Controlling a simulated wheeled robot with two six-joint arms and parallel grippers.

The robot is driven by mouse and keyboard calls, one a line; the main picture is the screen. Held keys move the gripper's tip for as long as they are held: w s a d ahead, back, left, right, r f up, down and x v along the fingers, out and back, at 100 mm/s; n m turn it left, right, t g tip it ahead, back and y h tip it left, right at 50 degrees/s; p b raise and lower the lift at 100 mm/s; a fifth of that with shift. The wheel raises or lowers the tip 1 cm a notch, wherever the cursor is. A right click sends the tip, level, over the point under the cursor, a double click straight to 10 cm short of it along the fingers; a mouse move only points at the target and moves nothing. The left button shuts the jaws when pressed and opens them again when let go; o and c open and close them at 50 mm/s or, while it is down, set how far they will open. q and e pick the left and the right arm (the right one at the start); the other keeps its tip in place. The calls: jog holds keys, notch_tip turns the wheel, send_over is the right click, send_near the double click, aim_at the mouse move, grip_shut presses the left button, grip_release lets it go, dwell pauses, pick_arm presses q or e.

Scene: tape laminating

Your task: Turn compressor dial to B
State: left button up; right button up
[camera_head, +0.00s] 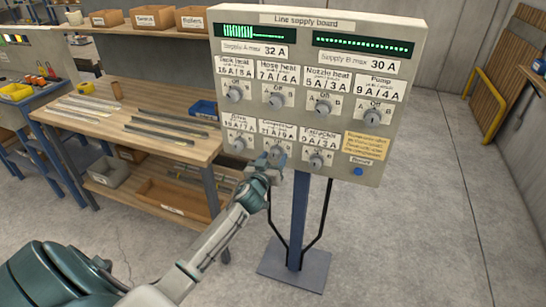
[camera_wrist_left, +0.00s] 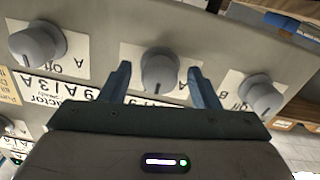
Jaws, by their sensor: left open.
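The compressor dial (camera_wrist_left: 158,70) is a grey knob in the middle of the board's lower row. Its dark pointer line points down in the upside-down wrist view, towards the label's top side; the letters around it are mostly hidden. My left gripper (camera_wrist_left: 159,74) is open, with one blue finger on each side of this dial and visible gaps to it. In the head view my left gripper (camera_head: 268,162) covers most of the dial, below the compressor label (camera_head: 275,132). My right gripper is not in view.
Neighbouring dials sit close on both sides: the left one (camera_head: 239,143) and the extractor dial (camera_head: 316,160). A blue button (camera_head: 358,171) is at the board's lower right. A wooden workbench (camera_head: 140,130) with metal strips stands behind left. Floor at right is clear.

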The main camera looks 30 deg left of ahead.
pick_arm(q)
jog(key=c, duration=1)
